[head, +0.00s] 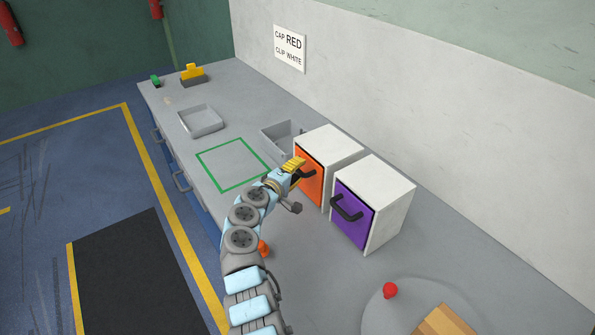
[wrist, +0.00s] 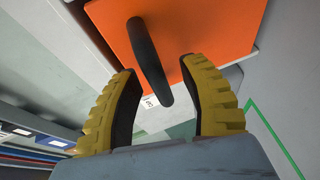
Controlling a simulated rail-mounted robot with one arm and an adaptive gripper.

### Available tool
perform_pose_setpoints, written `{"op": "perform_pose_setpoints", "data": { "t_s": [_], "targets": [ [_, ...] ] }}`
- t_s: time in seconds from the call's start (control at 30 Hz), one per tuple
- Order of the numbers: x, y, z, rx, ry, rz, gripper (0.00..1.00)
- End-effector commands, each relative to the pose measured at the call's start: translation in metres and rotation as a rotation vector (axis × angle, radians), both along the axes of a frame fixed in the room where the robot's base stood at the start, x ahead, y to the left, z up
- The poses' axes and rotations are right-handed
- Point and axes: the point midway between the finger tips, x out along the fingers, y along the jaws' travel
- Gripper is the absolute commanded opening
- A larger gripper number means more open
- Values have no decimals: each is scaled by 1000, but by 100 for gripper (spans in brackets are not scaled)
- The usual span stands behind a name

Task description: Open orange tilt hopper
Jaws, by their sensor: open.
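The orange tilt hopper (head: 309,181) is the orange front of a white box on the bench, and its front looks closed. Its black handle (head: 307,173) is partly hidden by my gripper in the head view. My gripper (head: 295,164) is right at the orange front. In the wrist view the orange front (wrist: 210,30) fills the top, and the black handle (wrist: 150,60) reaches down between the two yellow fingers of my open gripper (wrist: 168,88). There is a gap on each side of the handle, and I cannot tell whether either finger touches it.
A purple hopper (head: 353,217) with a black handle stands close to the right. A grey bin (head: 279,138) is behind, and a shallow tray (head: 201,121) and green square outline (head: 234,187) lie left. A red knob (head: 390,290) is on a round plate at front right.

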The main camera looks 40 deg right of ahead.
Motion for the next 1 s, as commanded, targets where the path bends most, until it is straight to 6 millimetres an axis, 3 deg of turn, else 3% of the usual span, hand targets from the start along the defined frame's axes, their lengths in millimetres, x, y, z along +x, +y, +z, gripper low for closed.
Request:
{"op": "perform_pose_setpoints", "data": {
  "t_s": [0.3,0.33,0.47,1.0],
  "targets": [
    [0,-1,1,-1,0,0,43],
    [0,-1,1,0,0,0,38],
    [0,-1,1,0,0,0,1],
    [-4,-6,-3,-15,1,-9,0]
  ]
}}
